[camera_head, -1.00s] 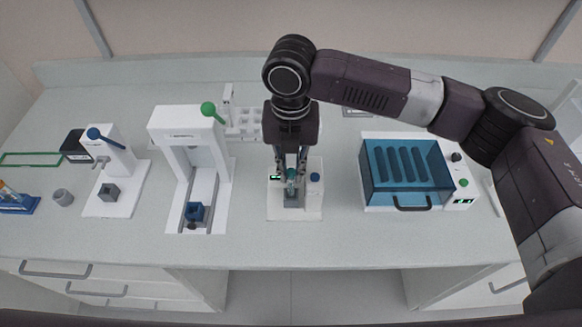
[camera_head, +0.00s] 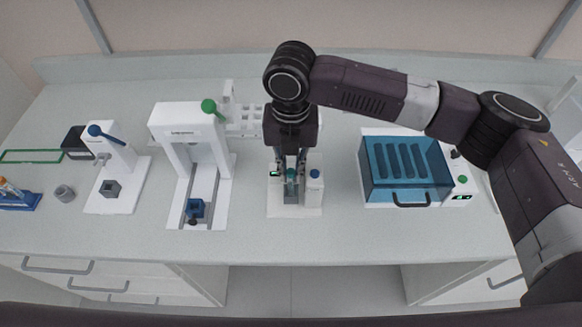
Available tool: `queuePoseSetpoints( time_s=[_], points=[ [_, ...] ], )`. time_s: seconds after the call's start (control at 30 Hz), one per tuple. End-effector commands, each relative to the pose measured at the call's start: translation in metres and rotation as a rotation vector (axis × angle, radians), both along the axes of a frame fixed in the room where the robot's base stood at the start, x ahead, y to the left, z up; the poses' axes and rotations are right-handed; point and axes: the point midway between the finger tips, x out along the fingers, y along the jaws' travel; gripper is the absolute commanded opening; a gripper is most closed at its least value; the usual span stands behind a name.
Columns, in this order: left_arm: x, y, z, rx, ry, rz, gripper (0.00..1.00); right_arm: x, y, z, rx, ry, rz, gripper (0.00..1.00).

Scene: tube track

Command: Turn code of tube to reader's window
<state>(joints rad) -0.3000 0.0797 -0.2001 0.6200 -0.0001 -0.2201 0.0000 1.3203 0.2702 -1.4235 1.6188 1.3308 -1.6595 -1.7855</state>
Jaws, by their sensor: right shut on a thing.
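The reader (camera_head: 311,201) is a white box on the bench at centre, with a small green-lit display (camera_head: 275,173) at its left and a blue knob (camera_head: 315,174) at its right. A tube with a teal cap (camera_head: 291,174) stands at the reader, between the fingers of my right gripper (camera_head: 291,172). The gripper points down over the reader and is shut on the tube. The tube's code and the reader's window cannot be made out. My left gripper is not in view.
A white press with a green-knobbed lever (camera_head: 208,106) and a blue holder (camera_head: 195,209) stands left of the reader. Further left is a device with a blue lever (camera_head: 94,131). A blue-lidded box (camera_head: 405,199) stands at right. A white rack (camera_head: 243,118) is behind. The front bench strip is clear.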

Motion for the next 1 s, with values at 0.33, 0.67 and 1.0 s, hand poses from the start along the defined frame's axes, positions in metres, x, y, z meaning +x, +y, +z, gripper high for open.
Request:
queuePoseSetpoints(
  time_s=[0.33, 0.67, 1.0],
  points=[
    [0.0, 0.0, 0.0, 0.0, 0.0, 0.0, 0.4, 0.0, 0.0, -0.001, 0.0, 0.0, 0.0, 0.0],
    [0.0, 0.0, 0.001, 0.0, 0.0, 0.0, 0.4, 0.0, 0.0, -0.01, -0.001, 0.001, 0.0, 0.0],
    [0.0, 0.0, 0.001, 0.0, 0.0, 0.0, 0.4, 0.0, 0.0, -0.013, -0.001, 0.0, 0.0, 0.0]
  ],
)
